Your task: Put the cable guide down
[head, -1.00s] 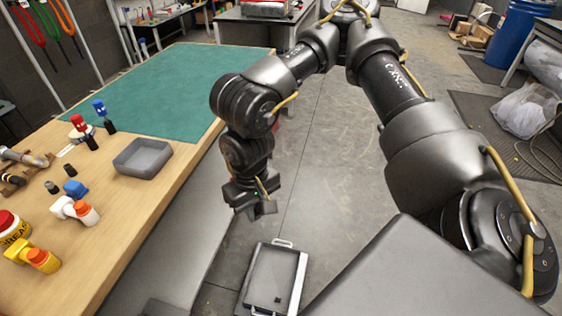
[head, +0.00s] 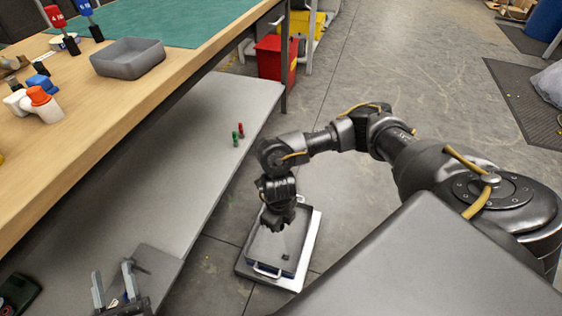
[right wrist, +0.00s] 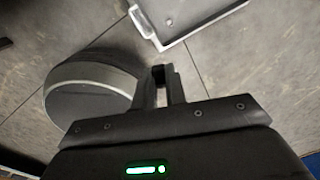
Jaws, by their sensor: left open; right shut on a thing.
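My right gripper (head: 278,222) points down, and in the head view it overlaps the far part of a shallow grey tray (head: 307,250) on the floor. In the right wrist view the right gripper (right wrist: 160,88) is shut on a small dark piece, seemingly the cable guide (right wrist: 158,73), mostly hidden between the fingers. The tray's corner (right wrist: 178,22) shows beyond the fingertips there, apart from them. My left gripper (head: 113,290) is open and empty at the bottom left, in front of the low shelf.
A small dark piece (head: 286,257) lies in the tray. The low grey shelf (head: 190,165) bears a green and a red item (head: 237,134). A red bin (head: 275,58) stands behind.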

